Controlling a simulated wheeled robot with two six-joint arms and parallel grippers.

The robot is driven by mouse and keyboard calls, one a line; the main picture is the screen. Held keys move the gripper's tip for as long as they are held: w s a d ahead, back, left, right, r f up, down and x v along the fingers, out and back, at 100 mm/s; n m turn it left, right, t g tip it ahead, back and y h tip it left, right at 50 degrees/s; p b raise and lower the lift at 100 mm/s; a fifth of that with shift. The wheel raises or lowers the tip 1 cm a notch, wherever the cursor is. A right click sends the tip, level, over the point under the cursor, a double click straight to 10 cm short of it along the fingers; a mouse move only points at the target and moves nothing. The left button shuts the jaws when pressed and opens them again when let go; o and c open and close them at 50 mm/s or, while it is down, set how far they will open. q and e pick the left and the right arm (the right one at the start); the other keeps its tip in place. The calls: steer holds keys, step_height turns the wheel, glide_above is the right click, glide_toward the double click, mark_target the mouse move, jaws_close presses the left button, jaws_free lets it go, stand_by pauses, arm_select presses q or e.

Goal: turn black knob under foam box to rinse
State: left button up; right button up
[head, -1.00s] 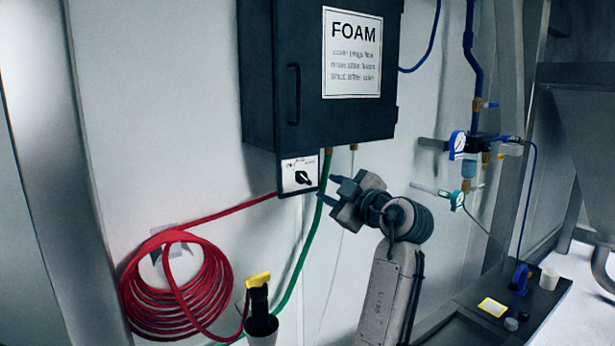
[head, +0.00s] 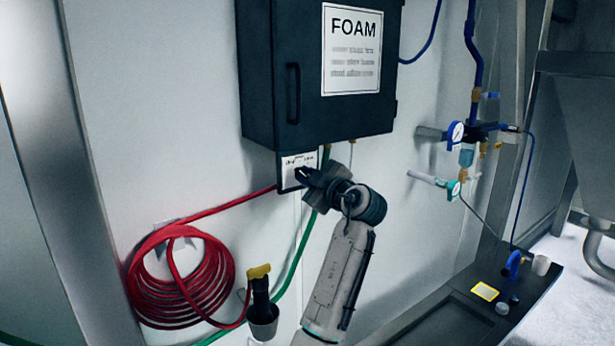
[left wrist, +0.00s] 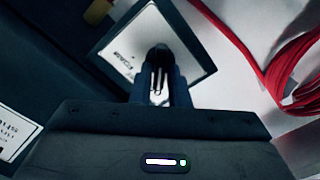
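The black foam box (head: 270,90) hangs on the wall in the head view, with a white FOAM label (head: 351,50). Under it is a small plate with a white face (head: 290,160), which carries the black knob (head: 301,174). My left gripper (head: 305,176) is at the knob and hides part of it and of the plate. In the left wrist view the white plate (left wrist: 192,55) lies beyond the two fingers, which sit close on either side of the dark knob (left wrist: 159,54) and look closed on it. The knob's marking cannot be read. My right gripper is not in view.
A coiled red hose (head: 180,280) hangs at the lower left, beside a yellow-topped nozzle in a holder (head: 262,318). A green hose (head: 298,245) runs down behind my arm. Gauges and valves (head: 462,150) are on the wall to the right, above a dark tray (head: 440,325).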

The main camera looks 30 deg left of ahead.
arm_select(q)
jaws_close()
